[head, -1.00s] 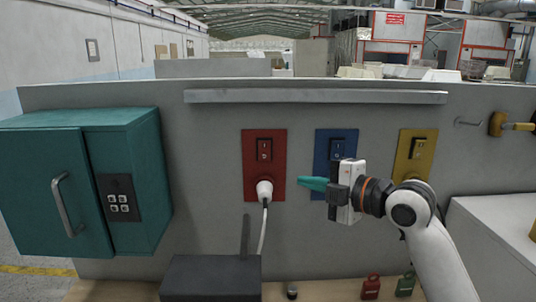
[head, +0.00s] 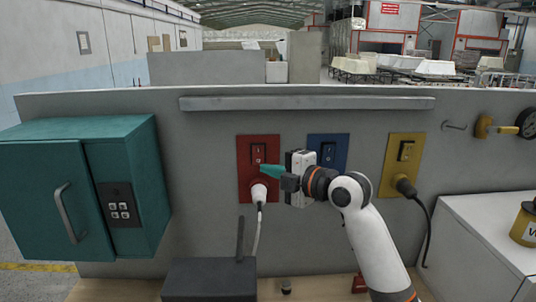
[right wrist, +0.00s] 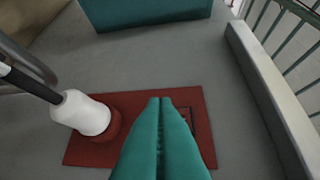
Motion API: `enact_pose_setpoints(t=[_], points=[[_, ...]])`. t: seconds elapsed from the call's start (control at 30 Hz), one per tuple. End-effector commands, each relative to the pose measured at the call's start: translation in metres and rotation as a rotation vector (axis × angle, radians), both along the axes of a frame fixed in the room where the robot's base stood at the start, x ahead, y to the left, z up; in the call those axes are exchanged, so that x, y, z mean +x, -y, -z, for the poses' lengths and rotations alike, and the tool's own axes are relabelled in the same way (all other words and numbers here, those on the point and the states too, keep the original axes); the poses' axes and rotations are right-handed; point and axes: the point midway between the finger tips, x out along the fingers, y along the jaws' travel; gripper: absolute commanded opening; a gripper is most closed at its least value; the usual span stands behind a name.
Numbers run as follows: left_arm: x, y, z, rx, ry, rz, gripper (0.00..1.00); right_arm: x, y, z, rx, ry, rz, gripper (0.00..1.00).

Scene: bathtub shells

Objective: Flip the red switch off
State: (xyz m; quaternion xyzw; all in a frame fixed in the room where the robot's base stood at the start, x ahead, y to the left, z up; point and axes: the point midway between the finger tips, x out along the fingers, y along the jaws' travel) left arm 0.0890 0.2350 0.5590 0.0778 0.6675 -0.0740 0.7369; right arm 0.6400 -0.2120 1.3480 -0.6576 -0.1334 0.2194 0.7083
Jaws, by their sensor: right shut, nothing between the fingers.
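The red panel (head: 244,186) is on the grey wall between the teal cabinet and the blue panel. Its dark rocker switch (head: 258,150) is in the upper half, with a white plug (head: 258,191) below. My right gripper (head: 263,169) is shut and empty, its teal fingertips at the lower part of the switch. In the right wrist view, the shut fingers (right wrist: 160,101) cover part of the red panel (right wrist: 88,148) and most of the switch (right wrist: 187,117). I cannot tell whether they touch it. The left gripper is not in view.
A blue panel (head: 341,142) and a yellow panel (head: 392,175) with a black plug (head: 405,187) are to the right. The teal cabinet (head: 75,195) is to the left. A ledge (head: 305,103) runs above the panels. A dark grey box (head: 210,280) stands below.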

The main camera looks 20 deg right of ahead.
Motion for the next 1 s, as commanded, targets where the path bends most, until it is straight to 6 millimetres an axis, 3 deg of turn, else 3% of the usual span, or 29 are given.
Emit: enact_pose_setpoints(t=[0.03, 0.1, 0.3, 0.73, 0.87, 1.0], points=[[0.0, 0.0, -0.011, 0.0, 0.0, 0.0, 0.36, 0.009, -0.007, -0.004, 0.005, -0.002, -0.001, 0.0], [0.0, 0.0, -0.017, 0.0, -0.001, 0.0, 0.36, 0.02, -0.001, -0.002, 0.002, -0.004, 0.001, 0.0], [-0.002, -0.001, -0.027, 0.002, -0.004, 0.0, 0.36, 0.04, 0.005, 0.003, 0.001, -0.002, 0.001, 0.0], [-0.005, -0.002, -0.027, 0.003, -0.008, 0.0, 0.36, 0.045, 0.007, 0.007, 0.0, 0.001, 0.0, 0.0], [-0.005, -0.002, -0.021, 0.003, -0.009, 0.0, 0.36, 0.046, 0.007, 0.009, -0.004, 0.008, 0.001, 0.0], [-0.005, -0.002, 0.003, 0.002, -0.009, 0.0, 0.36, 0.049, 0.008, 0.016, -0.014, 0.039, 0.001, 0.0]])
